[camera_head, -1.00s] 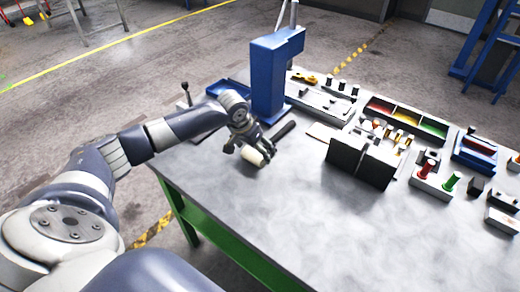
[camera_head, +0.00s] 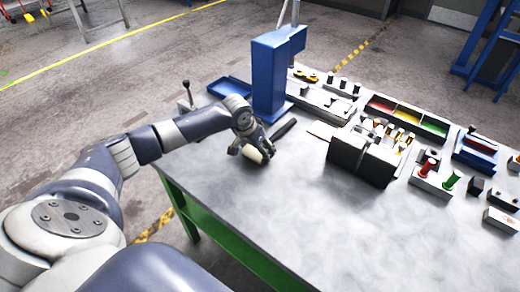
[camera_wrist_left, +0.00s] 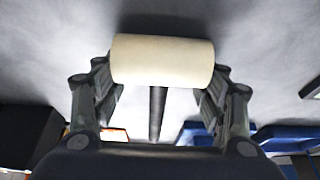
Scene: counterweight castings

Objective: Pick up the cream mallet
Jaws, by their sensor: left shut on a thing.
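The cream mallet has a pale cylindrical head (camera_head: 252,153) and a dark straight handle (camera_head: 284,129) that points away to the upper right. My left gripper (camera_head: 258,147) is shut on the mallet, at the back left of the workbench. In the left wrist view the cream head (camera_wrist_left: 162,61) spans across the tips of my left gripper (camera_wrist_left: 160,84), with a finger at each end. The dark handle (camera_wrist_left: 157,112) runs down between the fingers. I cannot tell whether the mallet is clear of the bench top. My right gripper is not in view.
A blue press-like column (camera_head: 270,75) stands just behind the mallet, with a blue tray (camera_head: 229,87) beside it. A dark block (camera_head: 365,158) stands to the right. Red and green handled pieces (camera_head: 437,177) stand further right. The front of the workbench (camera_head: 310,220) is clear.

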